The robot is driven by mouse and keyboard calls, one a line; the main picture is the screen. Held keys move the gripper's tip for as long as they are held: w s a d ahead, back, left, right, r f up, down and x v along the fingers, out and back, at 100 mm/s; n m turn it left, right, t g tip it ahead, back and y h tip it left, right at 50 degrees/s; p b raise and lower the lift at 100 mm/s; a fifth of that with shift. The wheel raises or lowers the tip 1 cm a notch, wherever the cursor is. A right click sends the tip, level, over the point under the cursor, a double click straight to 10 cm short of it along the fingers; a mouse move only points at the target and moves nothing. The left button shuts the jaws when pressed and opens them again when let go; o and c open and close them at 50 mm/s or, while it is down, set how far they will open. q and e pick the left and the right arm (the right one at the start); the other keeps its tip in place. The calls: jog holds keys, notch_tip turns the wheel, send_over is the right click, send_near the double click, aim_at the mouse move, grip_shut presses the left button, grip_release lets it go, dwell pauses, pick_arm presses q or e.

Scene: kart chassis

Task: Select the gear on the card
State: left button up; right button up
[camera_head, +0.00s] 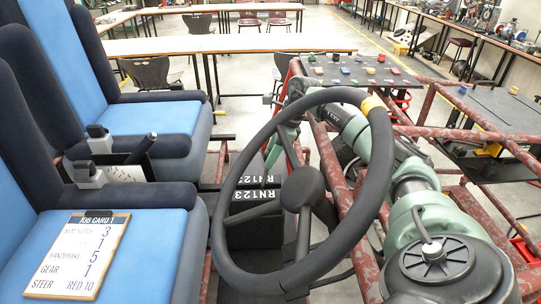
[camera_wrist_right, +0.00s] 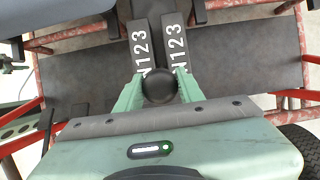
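The job card (camera_head: 78,256) lies on the near blue seat. Its gear line appears to read 1; its bottom line reads STEER RED 10. The black gear box (camera_head: 253,228) with white RN123 markings stands beyond the steering wheel, partly hidden by it. The right wrist view shows two N123 strips (camera_wrist_right: 143,48) and a round black gear knob (camera_wrist_right: 160,87) in front of them. My right gripper (camera_wrist_right: 160,80) has its green fingers on both sides of the knob, seemingly touching it. In the head view this gripper (camera_head: 281,145) is partly behind the wheel rim. My left gripper is not in view.
The black steering wheel (camera_head: 228,255) with a yellow rim mark fills the middle. Red chassis tubes (camera_head: 335,190) run beside my right arm.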

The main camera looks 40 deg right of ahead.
grip_shut()
jog(key=shift+w+a+r, duration=0.2)
jog(key=shift+w+a, duration=0.05)
jog(key=shift+a, duration=0.05)
jog(key=w+a, duration=0.1)
jog(key=a, duration=0.1)
jog(key=w+a+p, duration=0.1)
jog(key=w, duration=0.1)
jog(key=shift+w+a+r, duration=0.1)
jog(key=shift+a+r, duration=0.1)
jog(key=shift+a, duration=0.15)
jog(key=o, duration=0.9)
grip_release()
jog(key=shift+c, duration=0.2)
jog(key=shift+d, duration=0.1)
